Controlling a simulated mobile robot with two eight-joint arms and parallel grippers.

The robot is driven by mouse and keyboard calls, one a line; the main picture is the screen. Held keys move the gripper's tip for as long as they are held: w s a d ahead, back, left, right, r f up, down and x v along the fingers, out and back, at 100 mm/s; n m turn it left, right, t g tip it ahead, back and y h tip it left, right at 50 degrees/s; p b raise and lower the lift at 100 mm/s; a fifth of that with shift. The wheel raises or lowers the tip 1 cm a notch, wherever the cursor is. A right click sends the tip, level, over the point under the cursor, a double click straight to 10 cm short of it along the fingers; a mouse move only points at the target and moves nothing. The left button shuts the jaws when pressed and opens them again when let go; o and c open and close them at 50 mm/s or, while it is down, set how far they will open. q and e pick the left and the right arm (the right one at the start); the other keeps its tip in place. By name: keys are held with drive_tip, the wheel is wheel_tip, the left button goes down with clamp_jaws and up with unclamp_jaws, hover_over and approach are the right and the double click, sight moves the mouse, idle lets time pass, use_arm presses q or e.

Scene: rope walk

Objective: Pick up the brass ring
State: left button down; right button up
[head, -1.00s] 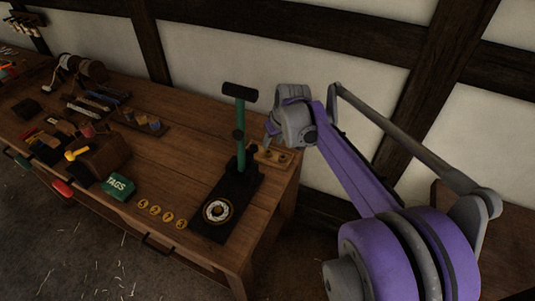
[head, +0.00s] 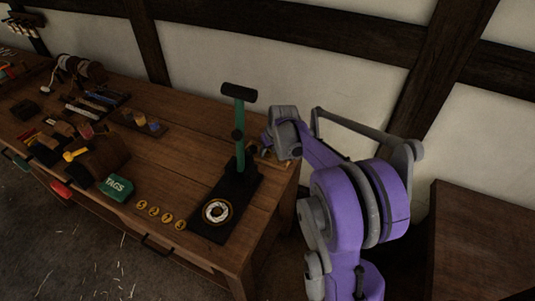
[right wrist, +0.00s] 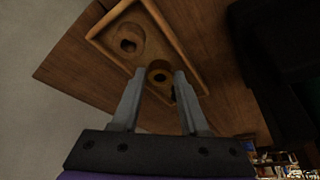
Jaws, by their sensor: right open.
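A small brass ring (right wrist: 160,74) with a dark centre sits in a shallow wooden tray (right wrist: 93,38) in the right wrist view. My right gripper (right wrist: 159,92) is open, and its two fingers point at the tray, one on either side of the ring in the picture. Nothing is held between them. I cannot tell how far the fingertips are above the ring. In the head view my right gripper (head: 262,147) is over the tray at the bench's right end and hides most of it, and the ring cannot be made out there. My left gripper is not in view.
A press with a green post (head: 239,130) on a black base (head: 236,193) stands just left of my right gripper. A round recess (right wrist: 128,42) lies beside the ring. Several brass discs (head: 153,211) and a green TAGS box (head: 117,187) lie further left on the bench (head: 180,165).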

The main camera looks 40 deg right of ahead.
sight(269, 154)
clamp_jaws()
idle(0.3)
wheel_tip(269, 154, up, 10)
drive_tip(key=shift+r+p, duration=0.15)
drive_tip(key=shift+p, duration=0.2)
